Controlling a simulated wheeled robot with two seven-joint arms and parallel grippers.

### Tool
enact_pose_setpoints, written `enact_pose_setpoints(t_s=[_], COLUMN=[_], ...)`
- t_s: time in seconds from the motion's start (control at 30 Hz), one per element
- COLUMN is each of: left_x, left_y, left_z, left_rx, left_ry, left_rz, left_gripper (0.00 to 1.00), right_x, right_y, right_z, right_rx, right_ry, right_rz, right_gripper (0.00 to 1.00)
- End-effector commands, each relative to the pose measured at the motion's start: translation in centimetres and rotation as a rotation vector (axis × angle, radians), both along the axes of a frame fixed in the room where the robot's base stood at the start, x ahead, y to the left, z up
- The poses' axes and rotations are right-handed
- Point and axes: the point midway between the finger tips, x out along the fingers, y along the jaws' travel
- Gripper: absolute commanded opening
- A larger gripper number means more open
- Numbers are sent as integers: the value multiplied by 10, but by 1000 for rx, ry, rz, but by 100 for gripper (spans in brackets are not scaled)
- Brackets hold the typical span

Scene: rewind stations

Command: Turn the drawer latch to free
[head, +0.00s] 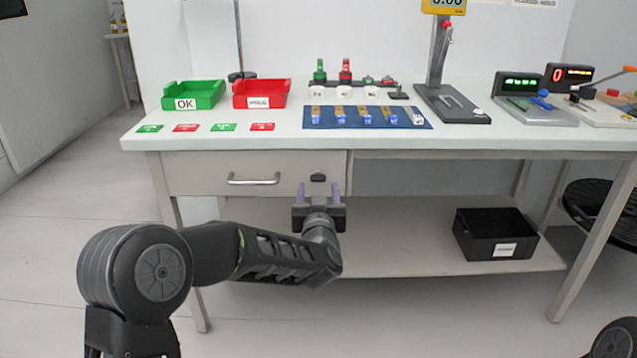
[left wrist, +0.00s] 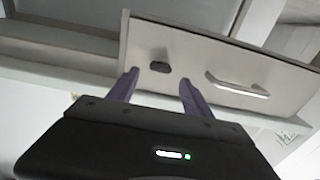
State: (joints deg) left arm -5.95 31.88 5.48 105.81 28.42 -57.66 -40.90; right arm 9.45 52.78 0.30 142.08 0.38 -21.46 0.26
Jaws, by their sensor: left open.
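The drawer (head: 205,172) is closed under the left part of the bench top, with a metal bar handle (head: 254,179). The dark latch knob (head: 318,177) sits on the drawer front to the right of the handle and looks about horizontal. In the left wrist view the latch (left wrist: 160,62) lies beyond the fingertips, and the handle (left wrist: 238,86) is to its right. My left gripper (head: 318,188) is open and empty, its two purple fingers pointing at the drawer front. The fingertips (left wrist: 158,77) are just short of the latch, apart from it. My right gripper is out of view.
On the bench top stand a green OK bin (head: 194,95), a red bin (head: 261,93), a blue mat (head: 368,117) with several small parts, and a test stand (head: 450,103). A black crate (head: 495,234) sits on the lower shelf (head: 400,235).

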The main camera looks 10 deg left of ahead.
Motion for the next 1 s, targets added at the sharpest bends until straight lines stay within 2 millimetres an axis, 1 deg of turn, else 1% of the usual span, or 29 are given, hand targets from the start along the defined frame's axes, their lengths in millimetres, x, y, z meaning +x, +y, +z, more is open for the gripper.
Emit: enact_pose_setpoints(t_s=[0.1,0.2,0.3,0.43,0.67,0.77,1.0], left_x=[19,34,44,51,51,51,51], left_y=[6,9,11,13,13,13,13], left_z=[-3,-2,-2,-1,0,0,0], left_rx=[0,-1,0,0,0,0,0], left_ry=[0,0,0,0,1,1,1], left_rz=[2,1,1,0,0,0,0], left_gripper=[58,58,58,58,58,52,32], right_x=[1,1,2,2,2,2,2], right_y=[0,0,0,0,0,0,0], right_z=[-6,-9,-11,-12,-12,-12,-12], right_rx=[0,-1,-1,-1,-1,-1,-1], right_ry=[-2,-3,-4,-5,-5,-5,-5], right_rz=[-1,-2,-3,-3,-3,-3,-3], right_gripper=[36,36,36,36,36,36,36])
